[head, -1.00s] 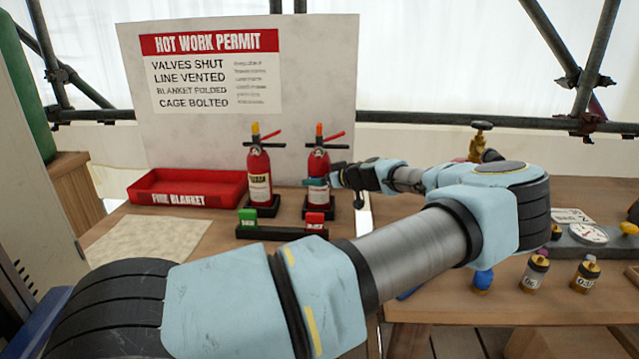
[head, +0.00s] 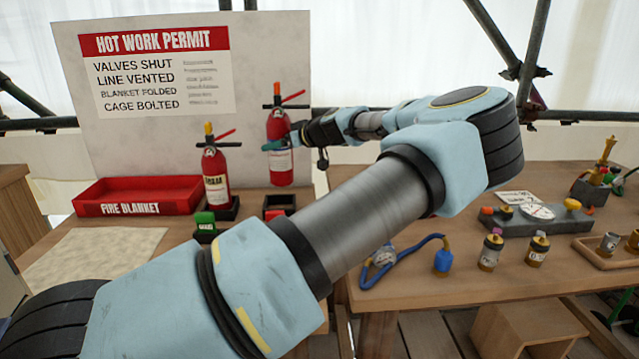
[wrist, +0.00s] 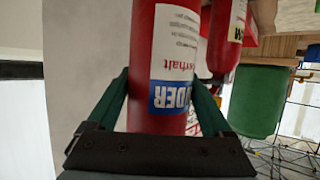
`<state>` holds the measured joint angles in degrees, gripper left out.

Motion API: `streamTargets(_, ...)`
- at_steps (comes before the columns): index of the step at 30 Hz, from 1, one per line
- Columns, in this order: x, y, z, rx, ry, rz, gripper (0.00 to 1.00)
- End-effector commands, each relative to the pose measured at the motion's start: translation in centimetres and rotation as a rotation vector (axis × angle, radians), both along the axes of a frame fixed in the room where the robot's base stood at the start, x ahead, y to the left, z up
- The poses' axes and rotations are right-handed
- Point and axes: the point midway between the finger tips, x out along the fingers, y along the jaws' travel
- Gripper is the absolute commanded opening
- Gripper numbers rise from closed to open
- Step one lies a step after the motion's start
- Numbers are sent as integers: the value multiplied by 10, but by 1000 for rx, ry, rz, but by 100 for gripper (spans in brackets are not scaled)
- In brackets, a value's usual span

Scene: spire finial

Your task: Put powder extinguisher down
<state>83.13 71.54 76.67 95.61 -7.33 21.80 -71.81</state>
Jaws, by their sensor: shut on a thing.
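The powder extinguisher (head: 280,165), a red cylinder with an orange-tipped top and a red lever, hangs upright in the air in the head view. In the wrist view it (wrist: 165,50) fills the middle, its label ending in "DER". My gripper (head: 279,144) is shut on its body from the right, with a green finger on each side in the wrist view. A black square stand (head: 279,203) is empty below it. My arm hides part of the bench in front of the stand.
A second extinguisher (head: 216,178) with a yellow tip stands close left on its own black base. A red fire blanket tray (head: 130,208) lies farther left. The permit board (head: 275,50) stands behind. A right bench (head: 400,285) holds a gauge and bottles.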

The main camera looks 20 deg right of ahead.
Motion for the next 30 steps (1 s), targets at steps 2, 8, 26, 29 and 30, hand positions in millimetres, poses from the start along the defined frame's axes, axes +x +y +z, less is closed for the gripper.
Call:
streamTargets(2,-7,-15,11,-2,-4,-27,0)
streamTargets(8,-38,-67,30,-2,-4,-123,0)
streamTargets(26,-136,-183,70,-2,-4,-371,0)
streamTargets(29,-138,-185,60,3,-3,-376,0)
streamTargets(30,-138,-184,54,3,-3,-376,0)
